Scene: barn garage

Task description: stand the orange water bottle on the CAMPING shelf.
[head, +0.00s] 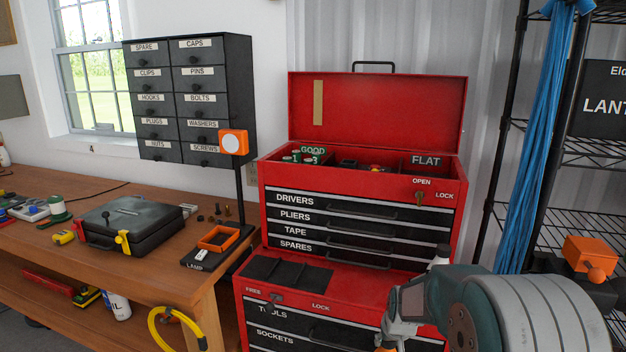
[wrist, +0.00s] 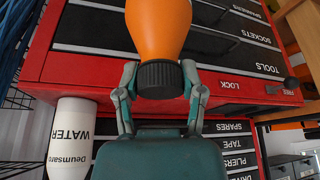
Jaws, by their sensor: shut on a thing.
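The orange water bottle (wrist: 160,28) is in the wrist view at top centre, with a black ribbed cap (wrist: 160,80). My gripper (wrist: 160,76) is shut on it, one finger on each side of the cap. The bottle's far end is cut off by the frame. In the head view my gripper (head: 398,312) is low at centre right, in front of the red tool chest, and only a sliver of orange shows at the bottom edge. A black wire rack (head: 590,150) stands at the right; I see no CAMPING label.
Blue cords (head: 540,130) hang before the rack. A wooden workbench (head: 150,275) is left.

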